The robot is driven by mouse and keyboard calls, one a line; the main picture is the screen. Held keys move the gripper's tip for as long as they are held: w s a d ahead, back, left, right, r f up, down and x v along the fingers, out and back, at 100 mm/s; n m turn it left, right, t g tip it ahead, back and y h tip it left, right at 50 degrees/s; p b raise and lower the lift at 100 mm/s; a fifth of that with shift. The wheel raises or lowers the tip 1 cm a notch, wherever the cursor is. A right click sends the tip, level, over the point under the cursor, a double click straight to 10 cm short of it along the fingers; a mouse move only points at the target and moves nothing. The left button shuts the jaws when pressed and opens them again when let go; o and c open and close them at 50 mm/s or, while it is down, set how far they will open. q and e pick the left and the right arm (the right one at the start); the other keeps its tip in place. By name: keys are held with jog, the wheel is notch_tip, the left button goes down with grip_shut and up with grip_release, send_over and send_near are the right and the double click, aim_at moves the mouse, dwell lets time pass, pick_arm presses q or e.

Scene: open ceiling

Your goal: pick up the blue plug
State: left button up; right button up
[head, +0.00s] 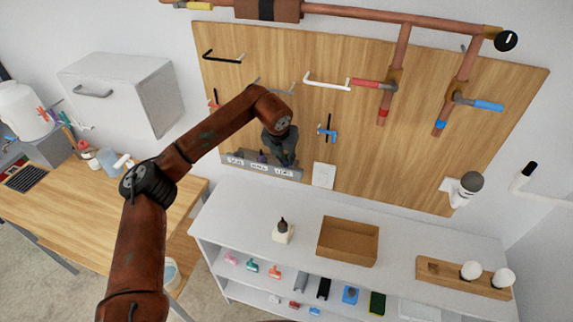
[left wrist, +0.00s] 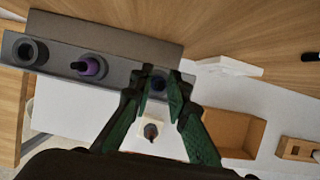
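A grey rack (left wrist: 52,55) with round sockets is fixed low on the wooden board; it also shows in the head view (head: 284,172). A purple plug (left wrist: 92,66) sits in its middle socket, and the left socket (left wrist: 28,52) looks empty. The dark blue plug (left wrist: 158,84) is at the rack's right end, mostly hidden by my left gripper (left wrist: 160,74). The two fingers stand close on either side of it, pointing at the rack; whether they touch it is unclear. My left gripper also shows in the head view (head: 284,158). My right gripper is not in view.
Below the rack is a white shelf unit (head: 228,215) with a white block with a dark knob (head: 283,232), an open brown box (head: 348,241) and a wooden holder (head: 450,275). A white plate (head: 323,176) is on the board right of the rack. Copper pipes run above.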

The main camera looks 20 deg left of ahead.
pick_arm(q)
grip_shut()
jog(key=shift+r, duration=0.15)
jog(key=shift+r, duration=0.55)
notch_tip(320, 180, up, 2)
jog(key=shift+r+b, duration=0.2)
jog(key=shift+b, duration=0.25)
jog(key=s+b, duration=0.2)
jog(key=s, duration=1.6)
jog(key=shift+a+b, duration=0.3)
jog(key=shift+b, duration=0.1)
jog(key=shift+r, duration=0.15)
